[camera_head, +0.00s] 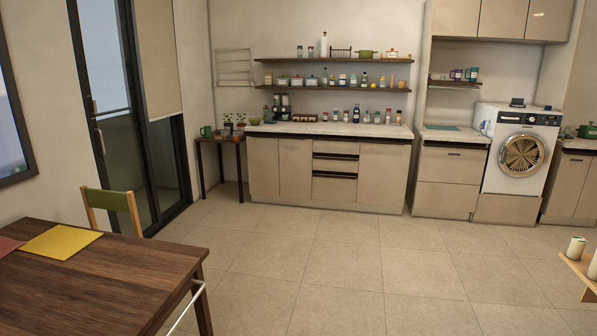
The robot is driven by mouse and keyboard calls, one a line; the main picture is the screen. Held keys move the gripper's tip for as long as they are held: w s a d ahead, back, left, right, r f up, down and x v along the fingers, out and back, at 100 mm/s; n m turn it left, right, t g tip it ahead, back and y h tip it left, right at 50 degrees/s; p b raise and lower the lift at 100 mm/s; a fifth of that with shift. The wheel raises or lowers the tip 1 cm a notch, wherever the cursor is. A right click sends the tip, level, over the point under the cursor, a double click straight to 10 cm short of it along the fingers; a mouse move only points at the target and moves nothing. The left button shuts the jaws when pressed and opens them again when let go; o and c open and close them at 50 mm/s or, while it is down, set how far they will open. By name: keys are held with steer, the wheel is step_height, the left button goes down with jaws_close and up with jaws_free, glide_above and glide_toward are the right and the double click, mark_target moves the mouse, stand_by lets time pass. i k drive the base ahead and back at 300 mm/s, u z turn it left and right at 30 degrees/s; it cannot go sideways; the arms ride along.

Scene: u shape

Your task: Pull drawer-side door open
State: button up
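A long beige lower cabinet (330,206) stands against the back wall under a pale countertop. Its middle holds a stack of drawers (335,164) with dark gaps along their tops. A plain door (383,176) is right of the drawers, and another door (295,172) is left of them. A further door (263,168) is at the cabinet's left end. All of these doors look shut. I cannot tell from this view which door the task means. My gripper is not in view.
Open tiled floor (330,255) lies before the cabinet. A wooden table (110,275) and a green-backed chair (113,201) stand at left. A small side table (221,140) is left of the cabinet. A washing machine (521,152) and another cabinet (447,180) are to its right.

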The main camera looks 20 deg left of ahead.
mark_target(296, 153)
steer(key=u, duration=0.05)
steer(key=i, duration=2.55)
steer(key=u, duration=0.35)
steer(key=i, duration=1.75)
steer(key=u, duration=0.6)
steer(key=i, duration=1.95)
steer(key=u, duration=0.7)
steer(key=i, duration=1.4)
steer(key=u, duration=0.25)
